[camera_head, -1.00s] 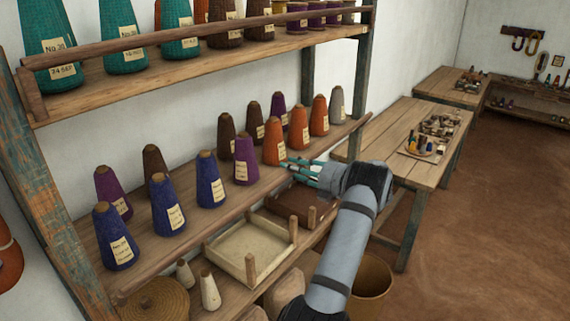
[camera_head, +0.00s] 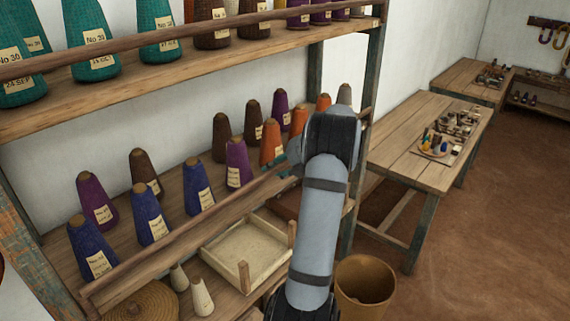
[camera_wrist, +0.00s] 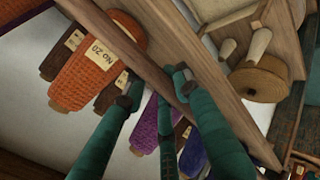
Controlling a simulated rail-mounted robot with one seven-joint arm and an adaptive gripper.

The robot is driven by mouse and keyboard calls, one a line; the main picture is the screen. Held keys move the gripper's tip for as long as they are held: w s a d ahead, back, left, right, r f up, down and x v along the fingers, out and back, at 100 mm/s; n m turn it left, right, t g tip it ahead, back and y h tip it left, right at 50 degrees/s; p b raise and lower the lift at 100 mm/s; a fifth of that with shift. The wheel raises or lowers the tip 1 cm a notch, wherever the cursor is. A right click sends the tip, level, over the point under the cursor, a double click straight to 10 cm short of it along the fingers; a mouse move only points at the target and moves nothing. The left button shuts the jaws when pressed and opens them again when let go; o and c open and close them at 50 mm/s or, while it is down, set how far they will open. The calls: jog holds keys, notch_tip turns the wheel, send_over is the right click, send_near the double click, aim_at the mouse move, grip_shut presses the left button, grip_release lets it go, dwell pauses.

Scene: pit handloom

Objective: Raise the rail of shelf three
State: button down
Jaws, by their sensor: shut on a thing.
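The wooden rail (camera_head: 215,215) of the third shelf (camera_head: 172,208) is a long bar along the shelf's front. It stands above the front edge and passes in front of the lower parts of some yarn cones. My gripper is mostly hidden behind my arm in the head view, with only a bit of teal showing near the orange cones. In the wrist view my gripper (camera_wrist: 152,88) has its teal fingers on both sides of the rail (camera_wrist: 150,66), shut on it.
Purple, brown, blue and orange cones stand behind the rail, including a blue cone (camera_head: 150,217). Below are a shallow tray (camera_head: 247,248) and small pale cones (camera_head: 202,297). The upper shelf holds teal cones (camera_head: 95,45). A basket (camera_head: 365,285) and a table (camera_head: 420,140) stand to the right.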

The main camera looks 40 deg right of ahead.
jog(key=shift+d+r, duration=0.1)
jog(key=shift+r, duration=0.05)
jog(key=c, duration=1.6)
grip_release()
jog(key=shift+o, duration=0.8)
jog(key=v, duration=1.2)
